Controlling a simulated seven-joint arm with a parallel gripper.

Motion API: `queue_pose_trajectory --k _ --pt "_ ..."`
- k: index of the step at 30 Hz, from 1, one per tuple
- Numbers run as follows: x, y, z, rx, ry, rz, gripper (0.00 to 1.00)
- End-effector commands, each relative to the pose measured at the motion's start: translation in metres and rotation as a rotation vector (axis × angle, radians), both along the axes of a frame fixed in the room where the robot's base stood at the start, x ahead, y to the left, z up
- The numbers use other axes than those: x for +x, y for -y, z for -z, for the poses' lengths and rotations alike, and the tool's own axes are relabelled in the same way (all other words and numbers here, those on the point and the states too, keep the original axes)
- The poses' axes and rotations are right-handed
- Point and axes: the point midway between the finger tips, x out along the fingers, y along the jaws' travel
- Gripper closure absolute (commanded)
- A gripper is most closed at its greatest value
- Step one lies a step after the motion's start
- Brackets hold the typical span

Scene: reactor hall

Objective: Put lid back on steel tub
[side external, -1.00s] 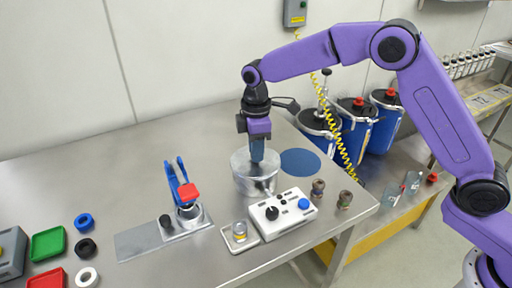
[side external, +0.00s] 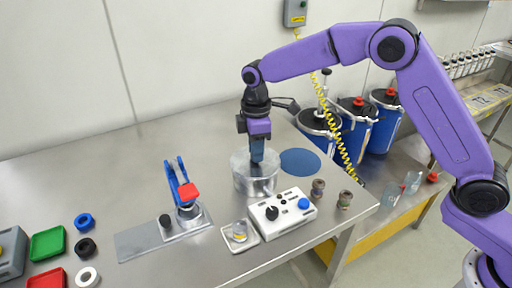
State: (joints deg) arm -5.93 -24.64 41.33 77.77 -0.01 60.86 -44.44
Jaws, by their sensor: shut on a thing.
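The steel tub (side external: 257,184) stands upright on the bench, left of the blue round mat. A flat steel lid (side external: 240,162) shows at the tub's top, seemingly level with its rim; I cannot tell if it is fully seated. My gripper (side external: 257,160) points straight down over the middle of the lid. Its fingers are shut on the lid's grip, which they hide.
A white control box (side external: 283,212) and a small tray (side external: 240,237) stand just in front of the tub. A blue round mat (side external: 300,162) lies to its right. A blue-handled press (side external: 182,190) is to the left. The bench behind is clear.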

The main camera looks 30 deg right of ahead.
Motion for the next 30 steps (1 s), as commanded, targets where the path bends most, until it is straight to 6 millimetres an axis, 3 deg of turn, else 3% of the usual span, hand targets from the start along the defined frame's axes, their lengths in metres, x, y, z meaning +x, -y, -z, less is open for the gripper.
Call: queue_pose_trajectory --k 26,27,29,30 --pt "0.0002 0.0001 0.0015 0.0 0.0 0.0 1.0" --pt "0.0001 0.0 0.0015 0.0 0.0 0.0 0.66" --pt "0.0001 0.0 0.0015 0.0 0.0 0.0 0.47" --pt "0.0001 0.0 0.0015 0.0 0.0 0.0 0.46"
